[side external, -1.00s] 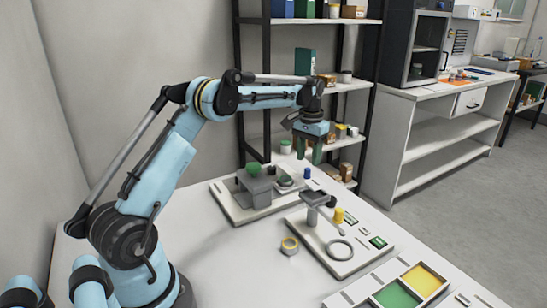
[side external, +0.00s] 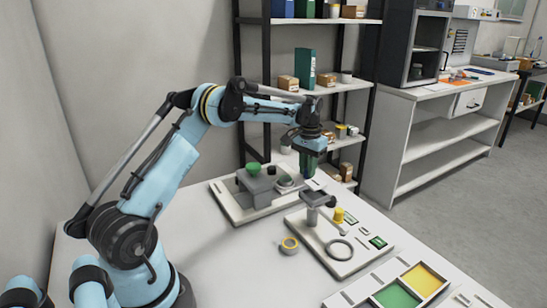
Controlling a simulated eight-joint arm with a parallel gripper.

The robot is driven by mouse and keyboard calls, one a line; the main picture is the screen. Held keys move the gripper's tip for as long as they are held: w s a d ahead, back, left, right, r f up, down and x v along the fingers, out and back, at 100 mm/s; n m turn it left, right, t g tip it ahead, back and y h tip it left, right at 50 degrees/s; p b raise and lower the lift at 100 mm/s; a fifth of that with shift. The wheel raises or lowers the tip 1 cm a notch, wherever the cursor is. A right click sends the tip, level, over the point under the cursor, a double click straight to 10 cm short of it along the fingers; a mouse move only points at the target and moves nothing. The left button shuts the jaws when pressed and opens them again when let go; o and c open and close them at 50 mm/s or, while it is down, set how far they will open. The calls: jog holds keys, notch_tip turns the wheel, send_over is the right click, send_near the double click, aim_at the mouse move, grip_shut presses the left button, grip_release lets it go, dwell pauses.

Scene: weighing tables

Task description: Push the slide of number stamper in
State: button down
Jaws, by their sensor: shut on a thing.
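A device with a grey block (side external: 262,191) and a green knob (side external: 254,168) stands on a white base plate (side external: 236,214) at the back of the table. Another device, with a grey post and dark top lever (side external: 318,198), stands on a second white plate (side external: 335,265) nearer the front. I cannot tell for sure which is the number stamper, and no slide is clearly visible. My gripper (side external: 308,172) is low at the right end of the back plate, pointing down.
A yellow knob (side external: 338,215) and a grey ring (side external: 339,249) are on the front plate. A yellow-grey tape roll (side external: 289,245) lies left of it. A tray with green and yellow pads (side external: 385,284) is at the front right. Shelves (side external: 345,86) stand behind.

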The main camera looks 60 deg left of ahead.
aim_at(278, 185)
jog(key=shift+s, duration=0.1)
jog(key=s, duration=1)
jog(key=shift+s, duration=0.2)
jog(key=c, duration=1)
grip_release()
jog(key=shift+r, duration=0.1)
notch_tip(278, 185, up, 12)
jog(key=shift+f, duration=0.1)
